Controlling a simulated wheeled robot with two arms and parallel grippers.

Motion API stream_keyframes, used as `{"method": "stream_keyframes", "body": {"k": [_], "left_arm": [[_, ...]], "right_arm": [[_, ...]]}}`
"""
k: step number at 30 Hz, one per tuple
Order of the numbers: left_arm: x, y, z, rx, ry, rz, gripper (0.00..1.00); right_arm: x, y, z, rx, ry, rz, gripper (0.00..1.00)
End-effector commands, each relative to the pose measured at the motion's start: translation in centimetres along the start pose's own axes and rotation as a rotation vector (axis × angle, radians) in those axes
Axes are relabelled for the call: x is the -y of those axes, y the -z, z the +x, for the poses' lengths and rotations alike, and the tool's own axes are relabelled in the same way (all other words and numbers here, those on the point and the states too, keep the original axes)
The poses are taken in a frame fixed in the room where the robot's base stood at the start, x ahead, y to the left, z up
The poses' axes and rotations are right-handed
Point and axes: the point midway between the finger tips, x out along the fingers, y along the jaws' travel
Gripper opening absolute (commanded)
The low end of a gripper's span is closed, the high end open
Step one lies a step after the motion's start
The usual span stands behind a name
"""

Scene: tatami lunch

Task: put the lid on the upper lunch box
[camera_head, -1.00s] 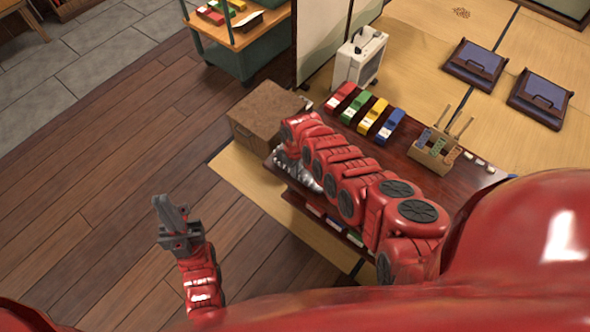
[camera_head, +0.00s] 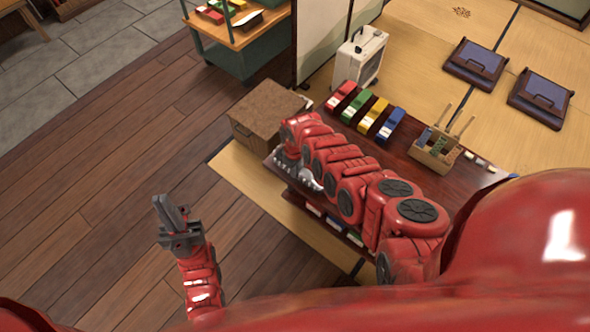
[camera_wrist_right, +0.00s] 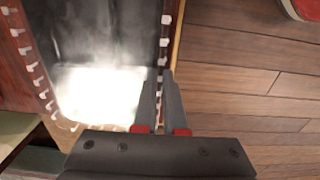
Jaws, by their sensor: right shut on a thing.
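In the right wrist view my right gripper (camera_wrist_right: 163,82) is shut at the right rim of a dark glossy piece (camera_wrist_right: 95,35) edged with white pegs. A bright reflection lies on its surface. I cannot tell whether this piece is the lid. In the head view my red right arm reaches over the dark table (camera_head: 440,190), and its gripper is mostly hidden at the table's near left end, beside white pegs (camera_head: 312,178). I cannot make out the upper lunch box. My left gripper (camera_head: 168,207) is over the wooden floor, apart from the table; its opening is unclear.
Red (camera_head: 341,96), green (camera_head: 356,104), yellow (camera_head: 373,116) and blue (camera_head: 391,125) items line the table's far side. A wooden holder (camera_head: 433,152) stands to their right. A brown box (camera_head: 265,110) stands beyond the table's left end. The floor at left is clear.

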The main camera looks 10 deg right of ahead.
Motion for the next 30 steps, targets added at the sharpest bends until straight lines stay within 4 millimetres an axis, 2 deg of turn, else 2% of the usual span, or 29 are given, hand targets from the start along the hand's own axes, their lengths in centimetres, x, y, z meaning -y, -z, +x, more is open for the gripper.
{"method": "stream_keyframes", "body": {"k": [28, 29, 30], "left_arm": [[-0.01, -0.05, -0.29, 0.0, 0.0, 0.0, 0.0], [-0.01, -0.05, -0.29, 0.0, 0.0, 0.0, 0.0], [-0.02, -0.05, -0.29, 0.0, 0.0, 0.0, 0.0]], "right_arm": [[-0.01, -0.01, 0.39, 0.0, 0.0, 0.0, 0.0], [-0.01, -0.01, 0.39, 0.0, 0.0, 0.0, 0.12], [0.0, -0.02, 0.4, 0.0, 0.0, 0.0, 0.19]]}}
